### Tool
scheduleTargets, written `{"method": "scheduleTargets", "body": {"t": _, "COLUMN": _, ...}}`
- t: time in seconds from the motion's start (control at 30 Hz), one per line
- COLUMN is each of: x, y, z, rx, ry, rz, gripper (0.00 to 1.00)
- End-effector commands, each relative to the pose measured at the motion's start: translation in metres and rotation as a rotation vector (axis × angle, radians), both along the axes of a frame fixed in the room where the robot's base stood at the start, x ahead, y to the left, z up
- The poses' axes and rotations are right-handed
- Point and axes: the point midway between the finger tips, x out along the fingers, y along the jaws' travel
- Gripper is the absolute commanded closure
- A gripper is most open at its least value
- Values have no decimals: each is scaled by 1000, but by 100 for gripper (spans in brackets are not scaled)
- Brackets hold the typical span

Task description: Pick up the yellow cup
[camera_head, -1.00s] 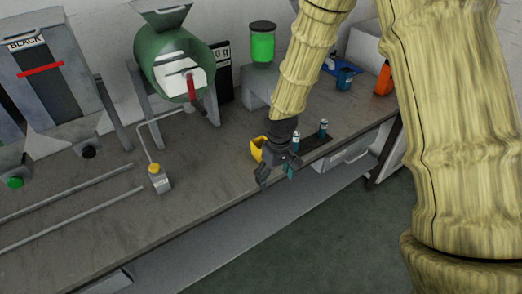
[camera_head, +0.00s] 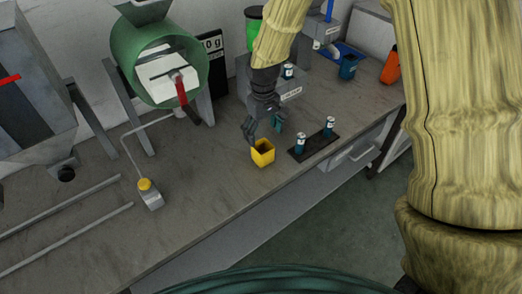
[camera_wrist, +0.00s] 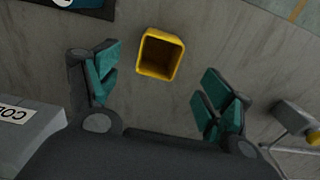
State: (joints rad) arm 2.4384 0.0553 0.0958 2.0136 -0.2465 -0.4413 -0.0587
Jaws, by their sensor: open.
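The yellow cup (camera_head: 262,154) stands upright on the grey worktop, open at the top. In the wrist view the cup (camera_wrist: 160,55) shows its square rim and dark inside, beyond the fingertips and a little left of midway between them. My gripper (camera_head: 263,127) is just behind the cup in the head view, with its dark fingers and teal pads apart. In the wrist view my gripper (camera_wrist: 158,88) is open and empty. I cannot tell whether a finger touches the cup.
A black tray (camera_head: 314,147) with two small teal containers (camera_head: 300,143) stands right of the cup. A grey block (camera_head: 290,88) is behind my gripper. A green drum (camera_head: 158,62) and a pedal with a yellow button (camera_head: 148,190) are to the left. The worktop front is clear.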

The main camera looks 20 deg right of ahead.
Motion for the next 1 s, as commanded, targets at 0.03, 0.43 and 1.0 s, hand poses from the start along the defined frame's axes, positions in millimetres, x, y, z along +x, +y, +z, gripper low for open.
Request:
{"method": "scheduleTargets", "body": {"t": 0.03, "x": -1, "y": -1, "z": -6, "rx": -1, "ry": 2, "rz": -1, "gripper": 20}}
{"method": "scheduleTargets", "body": {"t": 0.43, "x": 0, "y": 0, "z": -37, "rx": 0, "ry": 0, "rz": -1, "gripper": 20}}
{"method": "scheduleTargets", "body": {"t": 1.0, "x": 3, "y": 1, "z": -82, "rx": 0, "ry": 1, "rz": 0, "gripper": 20}}
